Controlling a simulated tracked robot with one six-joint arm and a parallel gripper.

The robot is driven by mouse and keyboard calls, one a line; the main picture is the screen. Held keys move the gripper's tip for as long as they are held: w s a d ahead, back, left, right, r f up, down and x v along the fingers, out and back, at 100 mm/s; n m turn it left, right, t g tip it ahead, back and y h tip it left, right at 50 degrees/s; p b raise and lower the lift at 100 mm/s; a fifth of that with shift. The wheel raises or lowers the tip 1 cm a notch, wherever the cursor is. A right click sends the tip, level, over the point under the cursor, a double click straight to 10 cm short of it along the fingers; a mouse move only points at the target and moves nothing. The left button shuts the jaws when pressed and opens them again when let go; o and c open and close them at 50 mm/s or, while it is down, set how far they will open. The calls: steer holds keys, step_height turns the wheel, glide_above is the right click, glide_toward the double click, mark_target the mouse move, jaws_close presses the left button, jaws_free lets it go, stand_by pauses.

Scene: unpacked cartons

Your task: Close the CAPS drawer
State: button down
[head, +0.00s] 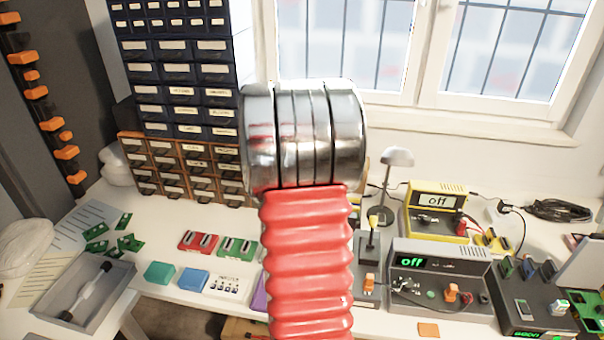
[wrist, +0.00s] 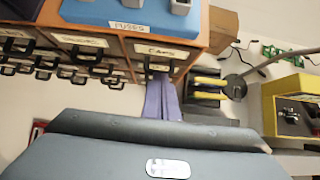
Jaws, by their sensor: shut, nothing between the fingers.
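The CAPS drawer (wrist: 160,51) shows in the wrist view at the right end of a row in a brown wooden cabinet, with a white label and a dark handle below it. My gripper (wrist: 163,80) is shut and empty, its two purplish-grey fingers side by side, tips at the CAPS drawer's front near the handle. I cannot tell whether they touch it or how far the drawer stands out. In the head view my red and silver arm covers the right part of the brown cabinet (head: 165,170), hiding the CAPS drawer and my gripper.
A blue box labelled FUSES (wrist: 125,13) sits above the CAPS drawer. A dark drawer cabinet (head: 178,70) stands above the brown one. A lamp (head: 397,158), a yellow device (head: 435,205) and a grey device (head: 440,275) are on the right. A grey tray (head: 60,305) lies at front left.

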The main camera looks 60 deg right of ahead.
steer(key=shift+d, duration=0.25)
steer(key=shift+r, duration=0.1)
steer(key=a+f+v, duration=0.2)
steer(key=v, duration=1.1)
steer(key=shift+s, duration=0.35)
steer(key=shift+a, duration=0.1)
stand_by(0.5)
